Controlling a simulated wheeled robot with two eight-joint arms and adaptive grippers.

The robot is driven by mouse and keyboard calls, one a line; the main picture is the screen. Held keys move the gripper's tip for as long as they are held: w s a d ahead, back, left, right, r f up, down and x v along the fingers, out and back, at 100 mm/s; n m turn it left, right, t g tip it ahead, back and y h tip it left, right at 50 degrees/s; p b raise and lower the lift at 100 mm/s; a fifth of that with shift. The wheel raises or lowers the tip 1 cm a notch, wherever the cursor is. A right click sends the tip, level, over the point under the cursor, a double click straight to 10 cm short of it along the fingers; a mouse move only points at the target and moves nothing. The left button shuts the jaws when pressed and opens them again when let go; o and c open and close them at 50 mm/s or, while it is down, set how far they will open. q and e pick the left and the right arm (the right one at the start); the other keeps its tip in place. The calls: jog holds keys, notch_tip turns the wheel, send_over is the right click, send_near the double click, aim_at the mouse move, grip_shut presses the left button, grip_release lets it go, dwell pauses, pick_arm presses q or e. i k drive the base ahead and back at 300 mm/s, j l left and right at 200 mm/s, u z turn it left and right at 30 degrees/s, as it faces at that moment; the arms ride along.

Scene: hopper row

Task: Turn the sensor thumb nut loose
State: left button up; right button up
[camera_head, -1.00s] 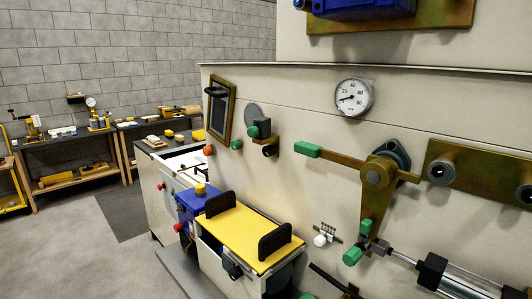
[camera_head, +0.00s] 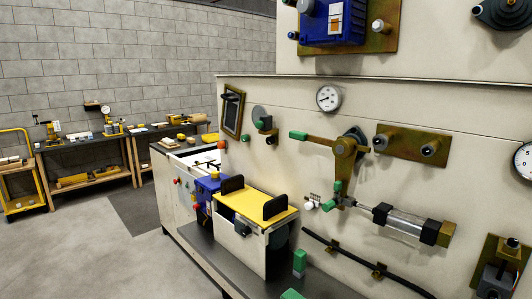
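Neither of my grippers shows in the head view. I cannot tell for certain which part is the sensor thumb nut. A small bracketed device (camera_head: 265,124) with a green block and a dark round end sits on the pale machine wall, beside a grey disc. A brass plate (camera_head: 408,142) to the right carries two round, dark-faced fittings. At the lower right edge, another brass plate (camera_head: 513,251) holds a grey and dark device, partly cut off. A blue box (camera_head: 333,20) on a brass plate is at the top, with a pale round knob (camera_head: 379,26) beside it.
A brass lever (camera_head: 345,160) with green ends links to a cylinder (camera_head: 403,223). A gauge (camera_head: 328,97) is above. A yellow-topped bin (camera_head: 255,207) stands out from the wall on a dark ledge. Workbenches line the back left; grey floor lies open at left.

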aim_at(270, 141)
jog(key=k+z, duration=0.1)
jog(key=z, duration=0.3)
jog(key=k+z, duration=0.1)
jog(key=z, duration=0.35)
jog(key=k+l+z, duration=0.1)
jog(key=z, duration=0.3)
jog(key=l+z, duration=0.1)
jog(key=z, duration=0.35)
jog(key=j+z, duration=0.4)
jog(key=k+j+z, duration=0.1)
jog(key=j+z, duration=0.15)
jog(key=z, duration=0.15)
jog(key=k+j+z, duration=0.15)
jog(key=j+z, duration=0.25)
jog(key=k+j+z, duration=0.15)
jog(key=z, duration=0.25)
jog(key=k+j, duration=0.35)
jog(key=j, duration=0.15)
jog(key=k+j, duration=0.75)
jog(key=j, duration=0.25)
jog(key=k+j, duration=0.35)
jog(key=j, duration=0.2)
jog(key=k+j, duration=0.4)
jog(key=j, duration=0.1)
